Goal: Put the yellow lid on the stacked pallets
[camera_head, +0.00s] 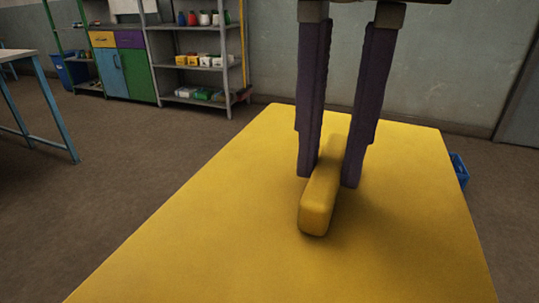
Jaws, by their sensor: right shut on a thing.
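The yellow lid (230,220) is a broad flat panel that fills the lower middle of the head view. A raised yellow bar, its handle (317,212), stands on its top. My right gripper (325,180) comes down from above with two long dark purple fingers, one on each side of the handle, and is shut on it. My left gripper is not in view. The stacked pallets cannot be seen. I cannot tell what is under the lid, as it hides the floor there.
A grey shelf (200,68) with small boxes and bottles stands at the back left, beside coloured cabinets (118,60). A blue-legged table (45,105) is at the left. A blue crate (460,170) shows past the lid's right edge. Brown floor is open at the left.

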